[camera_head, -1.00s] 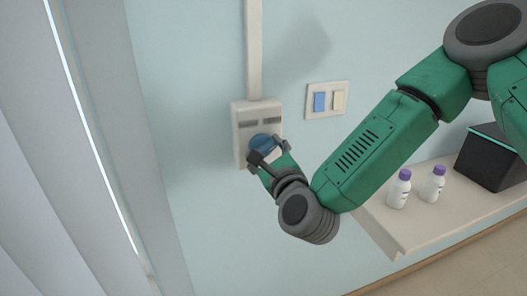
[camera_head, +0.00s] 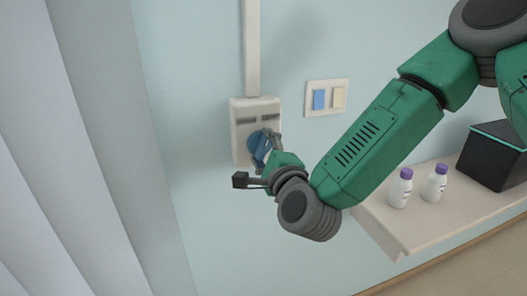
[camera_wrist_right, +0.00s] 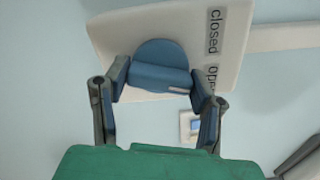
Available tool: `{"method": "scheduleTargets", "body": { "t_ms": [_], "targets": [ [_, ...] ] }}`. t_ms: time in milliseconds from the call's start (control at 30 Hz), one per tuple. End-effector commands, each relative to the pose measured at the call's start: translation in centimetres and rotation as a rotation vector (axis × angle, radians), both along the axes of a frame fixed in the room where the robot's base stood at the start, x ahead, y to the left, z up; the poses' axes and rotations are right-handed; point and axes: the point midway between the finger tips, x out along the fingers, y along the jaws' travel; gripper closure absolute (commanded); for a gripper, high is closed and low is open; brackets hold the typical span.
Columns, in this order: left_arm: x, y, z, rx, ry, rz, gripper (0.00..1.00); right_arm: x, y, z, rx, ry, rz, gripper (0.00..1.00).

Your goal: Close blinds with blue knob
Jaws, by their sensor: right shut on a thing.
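The blue knob (camera_head: 254,146) sits on a white control box (camera_head: 239,113) on the wall. My right gripper (camera_head: 257,160) is at the knob, turned at an angle. In the right wrist view the two fingers of my right gripper (camera_wrist_right: 159,84) are on either side of the ridge of the blue knob (camera_wrist_right: 158,66), shut on it. The box beside it carries the labels "closed" and "open", the second partly hidden by a finger. The blinds (camera_head: 40,150) hang at the left, their wide pale slats covering the visible window area. My left gripper is not in view.
A switch plate (camera_head: 327,98) with a blue and a cream switch is right of the box. A white conduit (camera_head: 252,50) runs up from the box. A shelf (camera_head: 390,235) at lower right holds two purple-capped bottles (camera_head: 401,188) and a black box (camera_head: 492,155).

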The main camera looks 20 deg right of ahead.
Motion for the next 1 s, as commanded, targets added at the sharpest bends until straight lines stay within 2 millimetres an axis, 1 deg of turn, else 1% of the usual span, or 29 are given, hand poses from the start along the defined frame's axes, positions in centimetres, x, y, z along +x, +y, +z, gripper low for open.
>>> {"method": "scheduleTargets", "body": {
  "t_ms": [33, 1000],
  "targets": [
    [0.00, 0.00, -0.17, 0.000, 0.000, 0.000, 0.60, -0.09, 0.03, -0.44, -0.048, 0.008, 0.001, 0.78],
    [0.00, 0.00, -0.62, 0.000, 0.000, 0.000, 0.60, -0.14, 0.05, -0.62, -0.970, -0.021, 0.007, 0.78]
  ]
}}
